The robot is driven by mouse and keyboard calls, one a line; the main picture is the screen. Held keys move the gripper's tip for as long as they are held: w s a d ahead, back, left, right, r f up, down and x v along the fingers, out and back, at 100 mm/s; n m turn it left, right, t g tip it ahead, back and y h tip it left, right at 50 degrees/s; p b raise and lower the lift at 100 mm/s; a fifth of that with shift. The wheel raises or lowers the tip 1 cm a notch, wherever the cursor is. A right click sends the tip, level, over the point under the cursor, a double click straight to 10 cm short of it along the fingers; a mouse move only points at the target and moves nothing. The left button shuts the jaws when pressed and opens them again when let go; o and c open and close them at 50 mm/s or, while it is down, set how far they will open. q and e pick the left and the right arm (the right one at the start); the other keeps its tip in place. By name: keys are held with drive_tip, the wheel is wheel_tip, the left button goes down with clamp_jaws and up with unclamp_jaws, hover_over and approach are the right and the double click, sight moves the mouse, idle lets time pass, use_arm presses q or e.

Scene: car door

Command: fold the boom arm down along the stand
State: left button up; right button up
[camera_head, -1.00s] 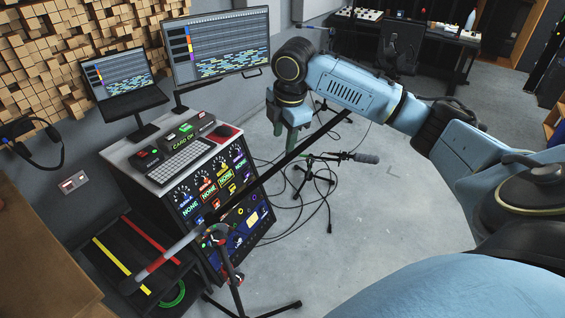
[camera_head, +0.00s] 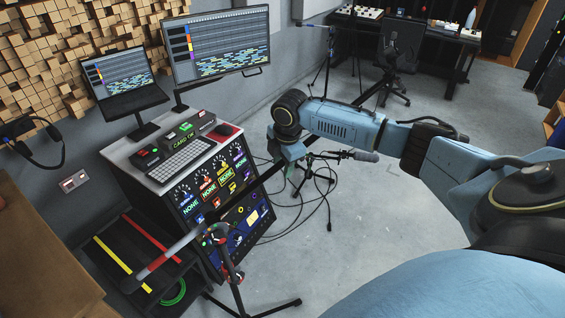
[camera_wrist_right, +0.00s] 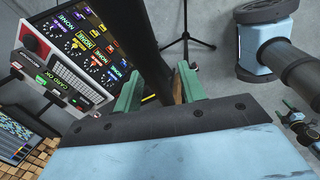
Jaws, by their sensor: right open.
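The boom arm (camera_head: 255,183) is a long dark pole with red and grey sections at its lower left end. It slants up to the right, clear of the stand's upright, and passes behind my right arm. The stand (camera_head: 236,288) has a joint with red and green parts (camera_head: 217,235) and spread legs. My right gripper (camera_head: 288,166) is at the boom's upper part, its fingers mostly hidden in the head view. In the right wrist view its green fingers (camera_wrist_right: 158,90) are open, with a dark bar that looks like the boom (camera_wrist_right: 152,45) between them. Contact is unclear. My left gripper is out of view.
A console rack (camera_head: 225,195) with a keypad and screens stands left of the boom. A second stand with a microphone (camera_head: 364,156) and loose cables are on the floor behind. A desk and chair (camera_head: 400,50) are at the back. The floor at right is clear.

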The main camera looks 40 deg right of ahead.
drive_tip(key=shift+f, duration=0.1)
clamp_jaws()
idle(0.4)
